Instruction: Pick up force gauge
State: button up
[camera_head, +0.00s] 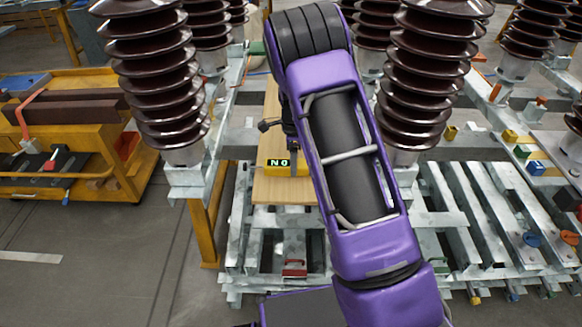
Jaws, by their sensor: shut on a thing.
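The force gauge (272,163) is a small yellow block with a dark display and light characters. It is at or just above a wooden board (270,192) in the middle of the view; I cannot tell whether it touches the board. My gripper (292,165) is at the gauge's right part, reaching down from above, and is shut on it. My purple arm hides the right side of the gauge and much of the gripper, so the fingertips show only in part.
Tall brown ribbed insulators (160,80) stand left and right of the board on grey metal frames (190,185). A yellow cart (90,135) with tools is at the left. Slatted metal beams (490,220) lie at the right. The grey floor at lower left is clear.

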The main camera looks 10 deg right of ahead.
grip_shut()
